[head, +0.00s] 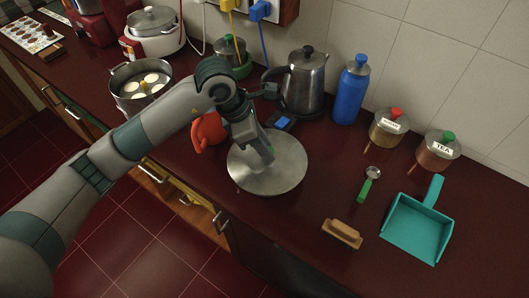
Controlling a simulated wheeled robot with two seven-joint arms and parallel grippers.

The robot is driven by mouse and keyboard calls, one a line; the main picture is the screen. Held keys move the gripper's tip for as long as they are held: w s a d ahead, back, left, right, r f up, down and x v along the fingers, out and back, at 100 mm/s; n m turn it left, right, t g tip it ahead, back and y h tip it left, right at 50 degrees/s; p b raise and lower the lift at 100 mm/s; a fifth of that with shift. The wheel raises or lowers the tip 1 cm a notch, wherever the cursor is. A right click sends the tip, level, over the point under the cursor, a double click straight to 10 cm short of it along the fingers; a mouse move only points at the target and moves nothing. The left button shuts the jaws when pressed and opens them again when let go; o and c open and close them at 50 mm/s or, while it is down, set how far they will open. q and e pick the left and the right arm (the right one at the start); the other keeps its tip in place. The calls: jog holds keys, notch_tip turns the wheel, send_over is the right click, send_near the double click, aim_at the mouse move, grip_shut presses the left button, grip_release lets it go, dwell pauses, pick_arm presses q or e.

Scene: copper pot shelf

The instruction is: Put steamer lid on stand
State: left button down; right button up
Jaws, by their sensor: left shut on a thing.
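A round grey metal lid (285,181) is level with the dark red counter, near its front edge in the middle of the head view. My left gripper (262,152) points down at the lid's centre and is shut on its handle, which the fingers hide. I cannot tell whether the lid rests on something or is held just above the counter. The open steamer pot (118,80), with white egg-like rounds inside, stands at the left. No stand can be made out; the lid and arm hide the counter beneath them. My right gripper is not in view.
A red object (207,132) sits left of the lid, close to my arm. A metal kettle (305,85) and blue bottle (350,92) stand behind. To the right are a green-handled scoop (367,187), brush (342,233), teal dustpan (417,227) and two canisters (388,128).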

pick_arm(q)
notch_tip(320, 180, down, 3)
jog(key=shift+r+p, duration=0.1)
jog(key=shift+p, duration=0.65)
jog(key=shift+f, duration=0.35)
jog(key=shift+f, duration=0.1)
jog(key=c, duration=1.9)
grip_release()
jog(key=o, duration=0.5)
jog(key=shift+c, duration=0.2)
